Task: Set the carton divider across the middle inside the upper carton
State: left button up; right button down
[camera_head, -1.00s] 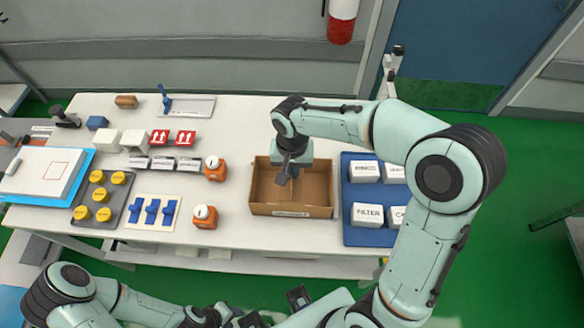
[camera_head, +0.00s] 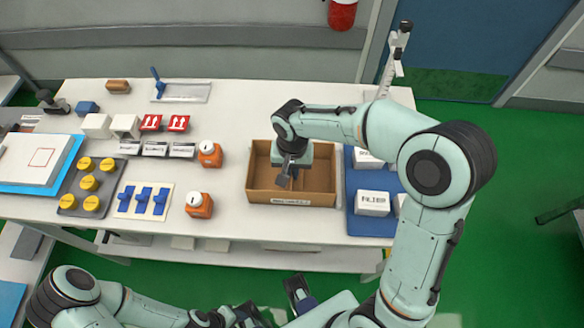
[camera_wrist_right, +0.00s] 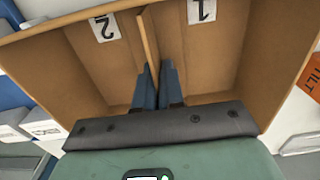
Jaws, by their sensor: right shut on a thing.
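The open brown carton (camera_head: 318,198) stands on the table top, and my right gripper (camera_head: 286,178) reaches down into it. In the right wrist view the carton's inside (camera_wrist_right: 95,62) shows, with labels "2" and "1" on its wall. My right gripper (camera_wrist_right: 158,84) is shut on the thin brown carton divider (camera_wrist_right: 148,38), which stands on edge between the two labels, running toward the labelled wall. Whether its lower edge touches the carton floor is hidden. My left gripper (camera_head: 248,316) is low at the bottom edge, away from the carton; its jaws are unclear.
A blue tray (camera_head: 368,226) with white boxes stands close to the right of the carton. Further left are blue clips (camera_head: 142,200) and a grey tray (camera_head: 67,201) of yellow jars. The table behind the carton is clear.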

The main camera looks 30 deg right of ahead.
jog(key=shift+f, duration=0.3)
dwell(0.5)
jog(key=c, duration=1.2)
grip_release()
jog(key=shift+o, duration=0.2)
jog(key=shift+r, duration=0.1)
notch_tip(320, 180, up, 13)
jog(key=p, duration=0.1)
jog(key=shift+r+p, duration=0.15)
jog(key=shift+p, duration=0.15)
